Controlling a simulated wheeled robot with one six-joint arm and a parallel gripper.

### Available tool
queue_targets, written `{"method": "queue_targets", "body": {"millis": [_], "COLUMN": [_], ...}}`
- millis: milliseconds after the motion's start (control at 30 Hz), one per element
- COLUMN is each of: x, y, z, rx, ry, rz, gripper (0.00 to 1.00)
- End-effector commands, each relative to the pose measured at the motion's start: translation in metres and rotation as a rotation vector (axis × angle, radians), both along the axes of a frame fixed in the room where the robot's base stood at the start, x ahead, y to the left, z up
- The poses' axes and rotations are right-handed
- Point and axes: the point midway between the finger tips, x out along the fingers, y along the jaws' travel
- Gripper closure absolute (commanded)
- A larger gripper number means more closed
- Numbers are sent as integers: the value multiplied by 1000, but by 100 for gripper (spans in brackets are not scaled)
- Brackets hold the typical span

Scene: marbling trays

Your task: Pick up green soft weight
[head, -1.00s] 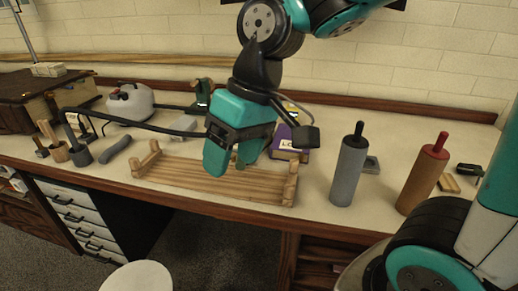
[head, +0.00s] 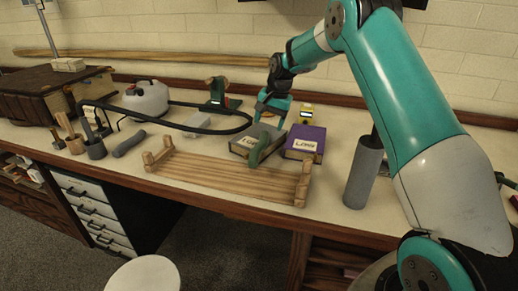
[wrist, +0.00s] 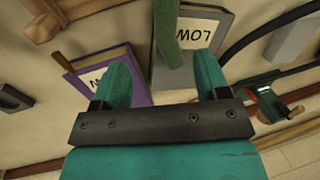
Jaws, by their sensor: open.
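The green soft weight (head: 261,149) is a slim, dark green bar lying across the grey book (head: 243,144), which has a white label. In the wrist view the weight (wrist: 168,30) runs down from the top edge over the grey book (wrist: 222,22), its near end between and just ahead of my fingers. My gripper (head: 271,112) is open and empty, above the back of the grey book in the head view. In the wrist view my gripper (wrist: 163,80) shows both teal fingers apart, one each side of the weight's line.
A wooden rack (head: 228,176) stands in front. A black hose (head: 215,131) curves at left. A grey roller (head: 363,172) stands at right.

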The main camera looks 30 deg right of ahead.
Motion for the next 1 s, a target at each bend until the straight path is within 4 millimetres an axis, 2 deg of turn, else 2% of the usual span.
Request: {"method": "queue_targets", "body": {"millis": [100, 200, 467, 700, 1000], "x": [3, 6, 10, 18, 20], "y": [5, 7, 12, 21, 22], "z": [-25, -39, -58, -92, -99], "rx": [0, 0, 0, 0, 0], "ry": [3, 1, 1, 3, -2], "rz": [1, 2, 3, 1, 2], "gripper": [32, 32, 32, 32, 32]}}
